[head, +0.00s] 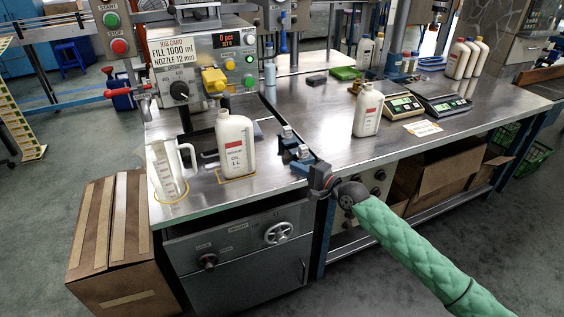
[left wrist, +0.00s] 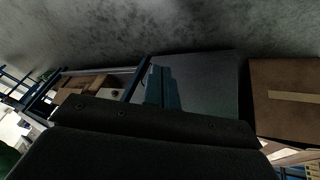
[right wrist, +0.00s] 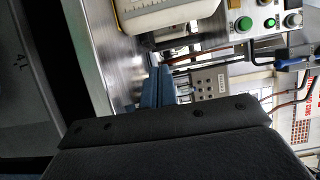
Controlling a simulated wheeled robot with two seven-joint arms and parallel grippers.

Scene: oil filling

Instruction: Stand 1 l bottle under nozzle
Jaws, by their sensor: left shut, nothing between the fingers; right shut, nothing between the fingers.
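In the head view a white bottle with a red-and-white 1 L label (head: 235,150) stands upright on a yellow outline at the front of the steel bench. Behind it is the filling machine (head: 200,60) with yellow fittings; I cannot make out the nozzle tip. A white bottle part also shows at the top of the right wrist view (right wrist: 170,14). My right gripper (head: 290,143) is shut and empty, right of the bottle and apart from it. Its blue fingers show in the right wrist view (right wrist: 156,88). My left gripper (left wrist: 162,88) is shut and empty, seen only in the left wrist view.
A clear jug (head: 166,172) stands left of the bottle. Another white bottle (head: 368,110) stands farther right, near two scales (head: 402,106). A cardboard box (head: 110,235) is on the floor at left. The bench front (head: 310,125) beyond my right gripper is clear.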

